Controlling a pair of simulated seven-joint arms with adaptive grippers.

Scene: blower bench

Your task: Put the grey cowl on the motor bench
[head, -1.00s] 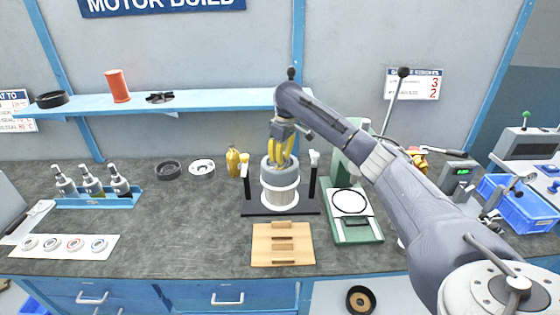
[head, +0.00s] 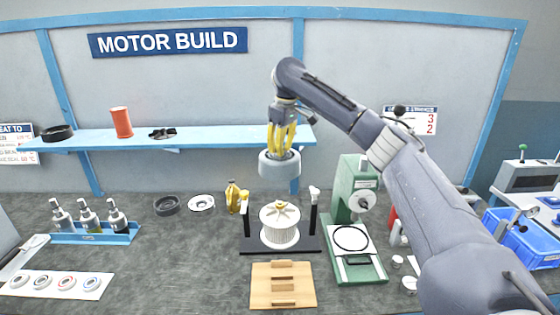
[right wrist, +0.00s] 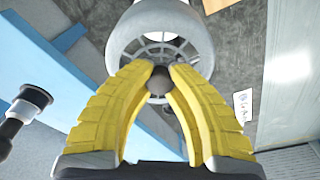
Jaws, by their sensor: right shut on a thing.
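The grey cowl (head: 280,168) hangs in the air in the head view, in the yellow fingers of my right gripper (head: 282,150). It is above the motor bench (head: 304,247), a black stand with two posts that bears a white finned motor (head: 279,233). A clear gap shows between cowl and motor. In the right wrist view the fingers of the gripper (right wrist: 158,78) close at the hub of the spoked cowl (right wrist: 187,30). My left gripper is not in view.
A blue shelf (head: 215,140) runs behind the bench, close to the cowl. A green press (head: 352,268) stands right of the motor bench. A wooden block (head: 262,286) lies in front. A black ring (head: 167,205) and yellow bottle (head: 233,198) are to the left.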

